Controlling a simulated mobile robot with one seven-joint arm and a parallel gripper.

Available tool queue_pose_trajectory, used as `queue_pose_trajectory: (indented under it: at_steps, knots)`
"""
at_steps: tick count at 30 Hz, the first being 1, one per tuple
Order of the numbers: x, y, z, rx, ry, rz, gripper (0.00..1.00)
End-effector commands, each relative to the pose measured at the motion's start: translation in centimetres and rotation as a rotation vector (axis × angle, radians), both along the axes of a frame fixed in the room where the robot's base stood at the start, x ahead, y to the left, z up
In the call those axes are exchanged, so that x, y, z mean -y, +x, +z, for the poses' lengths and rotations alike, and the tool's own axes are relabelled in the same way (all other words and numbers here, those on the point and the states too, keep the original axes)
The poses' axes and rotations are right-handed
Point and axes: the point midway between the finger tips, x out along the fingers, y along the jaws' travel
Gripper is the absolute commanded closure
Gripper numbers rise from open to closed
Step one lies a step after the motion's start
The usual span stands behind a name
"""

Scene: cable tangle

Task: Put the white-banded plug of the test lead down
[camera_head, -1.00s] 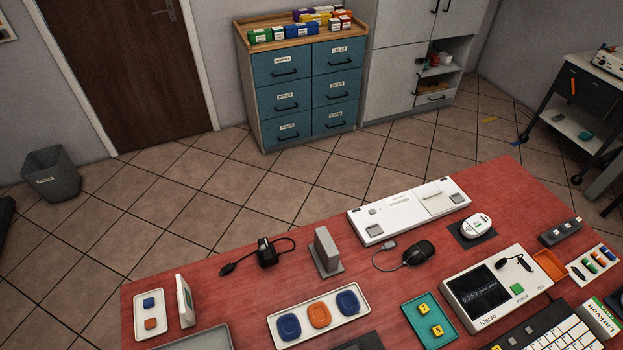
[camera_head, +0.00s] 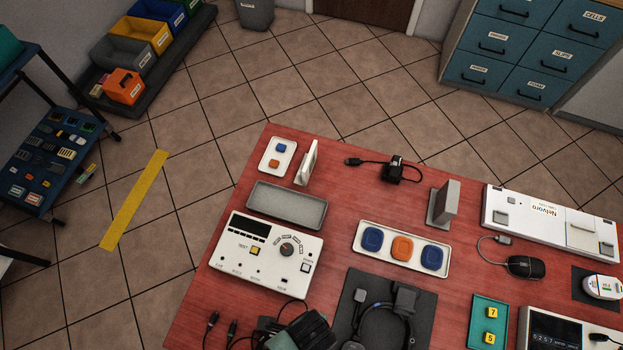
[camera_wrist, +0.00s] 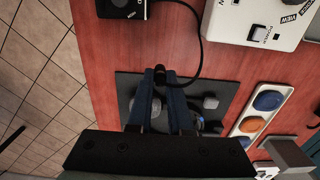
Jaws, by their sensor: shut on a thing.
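In the wrist view my gripper (camera_wrist: 160,82) is shut on a small black plug (camera_wrist: 159,72) at its fingertips. I take it for the plug of the test lead; its white band cannot be made out. A black cable (camera_wrist: 203,62) curves from it up past the tester. The plug is above the near edge of the dark mat (camera_wrist: 130,88); the gap below is hard to judge. In the head view the mat (camera_head: 345,318) lies at the bottom centre, with a dark cable and adapters on it. A dark, unclear shape at the bottom edge hides part of the table.
The white tester (camera_head: 232,262) stands left of the mat. A tray with blue and orange pads (camera_head: 442,270) lies behind it. Two loose black plugs (camera_head: 212,317) lie at the near left. An empty grey tray (camera_head: 254,210) is at the back left. Red table shows bare between them.

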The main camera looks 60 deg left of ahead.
Motion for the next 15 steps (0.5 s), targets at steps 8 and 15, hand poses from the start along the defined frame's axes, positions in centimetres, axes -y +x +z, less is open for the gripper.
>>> queue_pose_trajectory:
  at_steps: [8,15]
  knots:
    - [0.0,0.0,-2.6,-0.001,0.000,0.000,1.00]
    - [0.0,0.0,-5.6,-0.001,0.000,0.002,1.00]
